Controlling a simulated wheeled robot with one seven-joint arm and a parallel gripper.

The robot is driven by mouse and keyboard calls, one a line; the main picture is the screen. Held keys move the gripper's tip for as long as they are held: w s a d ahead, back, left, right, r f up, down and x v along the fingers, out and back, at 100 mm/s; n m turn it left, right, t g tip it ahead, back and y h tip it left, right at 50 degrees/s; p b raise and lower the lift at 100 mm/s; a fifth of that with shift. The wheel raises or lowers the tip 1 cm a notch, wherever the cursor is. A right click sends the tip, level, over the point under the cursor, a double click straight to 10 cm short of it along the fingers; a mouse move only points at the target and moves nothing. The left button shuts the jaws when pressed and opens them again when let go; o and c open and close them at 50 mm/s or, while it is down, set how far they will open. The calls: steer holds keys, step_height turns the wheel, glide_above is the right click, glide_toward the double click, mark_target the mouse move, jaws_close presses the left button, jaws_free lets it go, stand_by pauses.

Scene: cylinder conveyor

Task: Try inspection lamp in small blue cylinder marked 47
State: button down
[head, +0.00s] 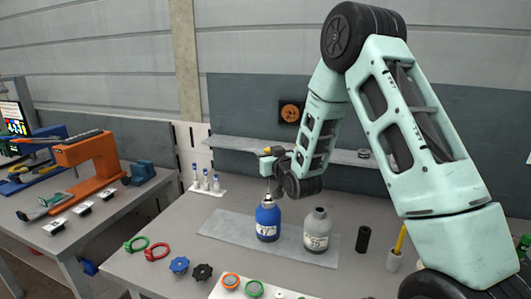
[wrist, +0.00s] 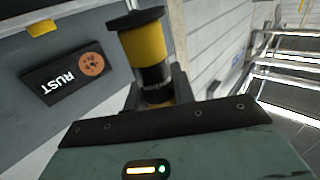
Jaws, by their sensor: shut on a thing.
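The small blue cylinder (head: 268,223) with a white label reading 47 stands upright on a grey mat on the table. My gripper (head: 270,165) is above it, shut on the inspection lamp (head: 267,151), which has a yellow and black body. In the wrist view the lamp (wrist: 146,50) shows as a yellow barrel with a black cap, between the fingers (wrist: 158,92). A thin part of the lamp reaches down to the neck of the blue cylinder. I cannot tell how far it is inside.
A grey cylinder (head: 317,230) marked 55 stands just right of the blue one. A black cylinder (head: 363,239) and a white holder (head: 395,260) are further right. Red, green, blue and black fittings (head: 180,265) lie at the front left. A rust sign (wrist: 72,75) is behind.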

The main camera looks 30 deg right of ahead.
steer(key=shift+f+b, duration=2.8)
steer(key=shift+f, duration=0.05)
stand_by(0.9)
step_height(320, 180, up, 10)
steer(key=p, duration=0.4)
steer(key=shift+p, duration=0.35)
stand_by(0.7)
stand_by(1.3)
